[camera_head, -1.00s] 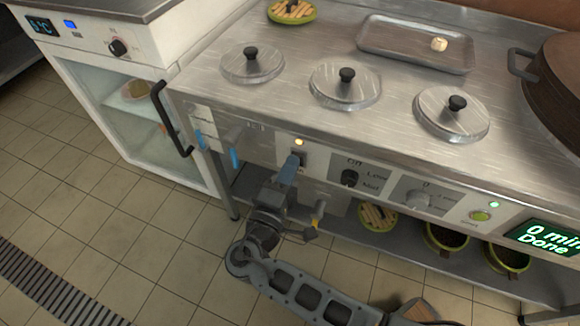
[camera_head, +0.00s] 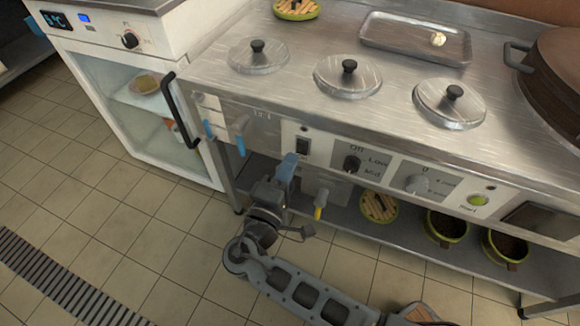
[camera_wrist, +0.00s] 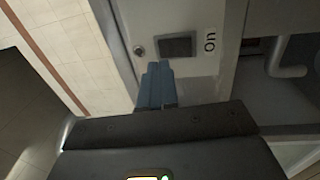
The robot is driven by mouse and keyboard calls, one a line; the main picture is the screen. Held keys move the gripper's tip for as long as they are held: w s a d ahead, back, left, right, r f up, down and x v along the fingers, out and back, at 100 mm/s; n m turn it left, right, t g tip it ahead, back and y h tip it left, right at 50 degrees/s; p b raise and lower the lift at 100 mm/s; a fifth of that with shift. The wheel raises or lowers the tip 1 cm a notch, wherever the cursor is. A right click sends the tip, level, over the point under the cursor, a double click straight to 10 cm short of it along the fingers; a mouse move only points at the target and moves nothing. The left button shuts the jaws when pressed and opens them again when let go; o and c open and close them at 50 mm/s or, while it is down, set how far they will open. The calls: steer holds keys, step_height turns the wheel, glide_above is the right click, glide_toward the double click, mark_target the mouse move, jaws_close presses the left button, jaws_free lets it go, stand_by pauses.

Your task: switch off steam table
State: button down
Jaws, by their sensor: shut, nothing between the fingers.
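The steam table (camera_head: 205,78) is a steel counter with three round lidded wells on top. Its front panel has a dark rocker switch (camera_head: 302,146) with a small indicator lamp (camera_head: 304,129) above it, now unlit. The timer display (camera_head: 540,217) at the right is dark. My gripper (camera_head: 288,163) has blue fingers, is shut and empty, and sits just below and in front of the switch. In the wrist view the blue fingertips (camera_wrist: 158,72) are close to the switch (camera_wrist: 178,46), with "On" printed beside it; contact cannot be told.
Right of the switch are a black knob (camera_head: 351,164), a grey knob (camera_head: 417,185) and a green button (camera_head: 478,200). Blue-handled taps (camera_head: 240,137) are at the left. A white fridge cabinet (camera_head: 110,60) stands left. Bowls (camera_head: 446,226) sit on the lower shelf. Tiled floor is clear.

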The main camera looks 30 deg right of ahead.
steer(key=r+v, duration=0.2)
steer(key=v, duration=0.7)
steer(key=shift+s+a, duration=0.25)
steer(key=shift+a, duration=0.2)
steer(key=s+d+f+n+g+y, duration=0.2)
steer(key=s+d+f+y, duration=0.55)
steer(key=s+f, duration=0.4)
steer(key=s+m+y, duration=0.2)
steer(key=s+y, duration=0.4)
steer(key=s, duration=0.3)
steer(key=s+r+m+t+p, duration=0.1)
steer(key=r+p, duration=0.3)
steer(key=r, duration=0.7)
steer(key=s+r+m+t+y+p, duration=0.1)
steer(key=s+r+m+t+p, duration=0.1)
steer(key=r, duration=1)
steer(key=s+r+m+t+y+p, duration=0.1)
steer(key=s+r+m+p, duration=0.3)
steer(key=r, duration=0.8)
steer(key=s+t+p, duration=0.1)
steer(key=p, duration=0.1)
steer(key=shift+s+d+r+p, duration=0.15)
steer(key=shift+d+r+p, duration=0.05)
steer(key=shift+d+p, duration=0.15)
